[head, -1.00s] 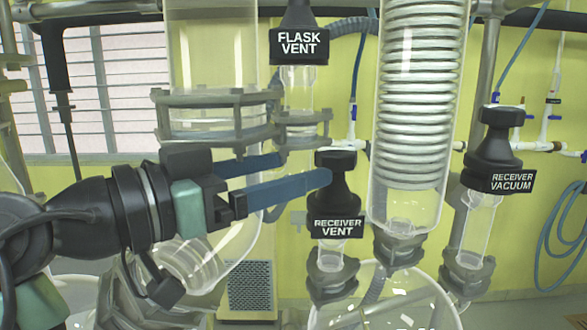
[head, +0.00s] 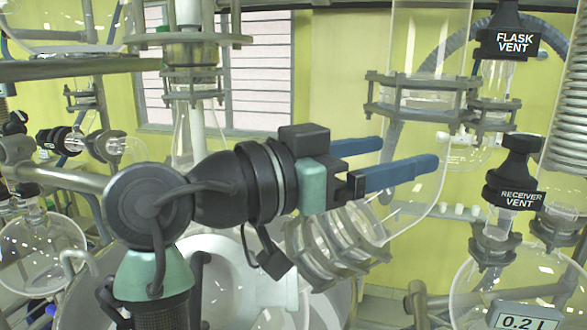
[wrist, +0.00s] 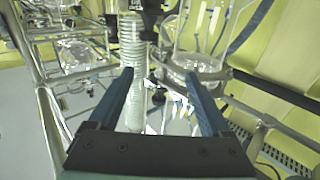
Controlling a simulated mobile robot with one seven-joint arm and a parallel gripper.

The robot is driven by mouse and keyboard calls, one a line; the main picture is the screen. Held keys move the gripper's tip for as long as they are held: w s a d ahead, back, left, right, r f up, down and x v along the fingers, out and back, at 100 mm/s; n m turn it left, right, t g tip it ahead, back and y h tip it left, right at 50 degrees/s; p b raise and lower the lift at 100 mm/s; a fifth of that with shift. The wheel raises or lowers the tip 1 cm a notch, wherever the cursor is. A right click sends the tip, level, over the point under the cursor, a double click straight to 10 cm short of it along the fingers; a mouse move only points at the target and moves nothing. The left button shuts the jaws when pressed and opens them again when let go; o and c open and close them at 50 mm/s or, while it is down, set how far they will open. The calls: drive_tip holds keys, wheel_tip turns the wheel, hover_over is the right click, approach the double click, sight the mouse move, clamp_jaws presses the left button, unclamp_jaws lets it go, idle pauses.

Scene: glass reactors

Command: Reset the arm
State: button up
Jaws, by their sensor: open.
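My gripper (head: 408,161) is in the middle of the head view with its two blue fingers pointing right. The fingers are apart and nothing is between them. In the wrist view the open fingers (wrist: 163,85) frame a gap, with glassware and metal tubing beyond it. My gripper is left of the black receiver vent valve (head: 515,185) and apart from it. My arm reaches in from the lower left of the head view and bends at the wrist.
The flask vent valve (head: 507,42) hangs at the upper right. A clamped glass column (head: 425,60) stands just behind my fingers. A receiver with a "0.2 l" display (head: 525,318) is at lower right. Glass flasks (head: 40,250) and metal rails fill the left.

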drive_tip(key=s+a+r+n+t+y, duration=0.4)
drive_tip(key=s+r+n+t+y, duration=0.1)
drive_tip(key=t+y, duration=0.3)
drive_tip(key=s+a+r+n+t+y, duration=0.4)
drive_tip(key=s+r+n+t+y, duration=0.1)
drive_tip(key=t, duration=0.6)
drive_tip(key=r+n+y, duration=0.1)
drive_tip(key=n+y, duration=0.1)
drive_tip(key=y, duration=0.1)
drive_tip(key=shift+s+r+n, duration=0.15)
drive_tip(key=shift+r+n, duration=0.15)
drive_tip(key=shift+r, duration=0.1)
